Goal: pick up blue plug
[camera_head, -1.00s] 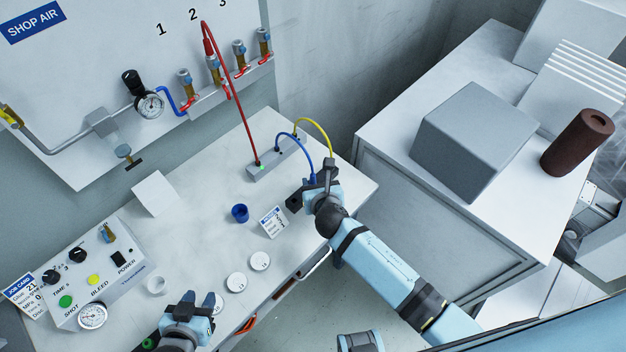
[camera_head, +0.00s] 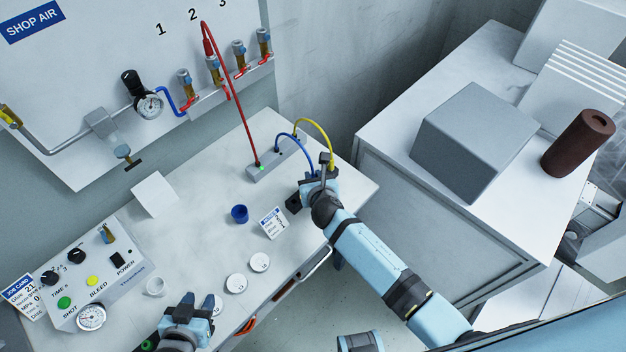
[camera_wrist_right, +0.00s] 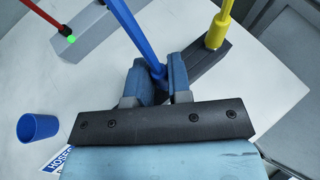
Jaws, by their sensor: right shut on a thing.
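The blue plug (camera_wrist_right: 157,72) sits at the end of a blue hose, between the two blue-padded fingers of my right gripper (camera_wrist_right: 157,84). The gripper is shut on it. In the head view, my right gripper (camera_head: 318,186) is over the right end of the bench, and the blue hose (camera_head: 308,154) arcs from it to the grey block. The fingers partly hide the plug's lower end. My left gripper (camera_head: 198,301) is open and empty at the bench's front edge, far from the plug.
A yellow plug (camera_wrist_right: 219,30) stands at a dark block (camera_wrist_right: 212,62) close beside my right gripper. A grey block (camera_head: 268,166) with a green light and red hose lies behind. A blue cup (camera_head: 239,214) and a small card (camera_head: 273,223) are to the left. Round discs (camera_head: 236,283) lie nearer.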

